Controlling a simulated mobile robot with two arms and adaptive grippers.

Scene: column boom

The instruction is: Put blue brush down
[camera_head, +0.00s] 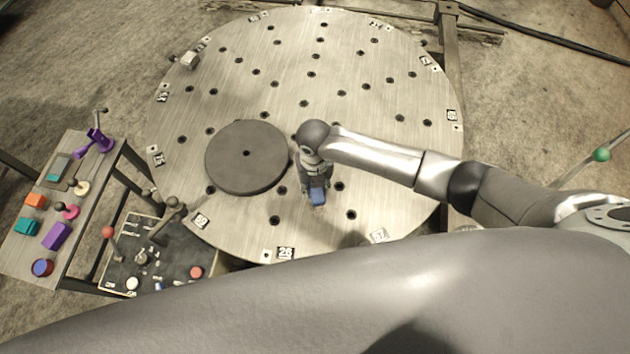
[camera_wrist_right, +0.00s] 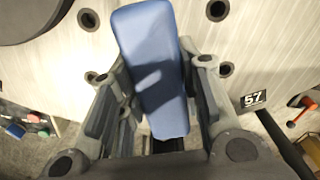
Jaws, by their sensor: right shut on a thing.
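The blue brush (camera_head: 317,195) is at my right gripper (camera_head: 314,183), over the front part of the round metal table (camera_head: 330,110). In the right wrist view the blue brush (camera_wrist_right: 153,65) is a long block between the two fingers of my right gripper (camera_wrist_right: 158,85), which is shut on it. Whether the brush touches the table top cannot be told. Its underside is hidden. My left gripper does not show in the head view.
A dark round disc (camera_head: 247,157) lies on the table just left of my right gripper. A side table (camera_head: 20,258) at the left carries several coloured blocks. A control panel (camera_head: 150,255) with knobs stands at the lower left. The table's right part is clear.

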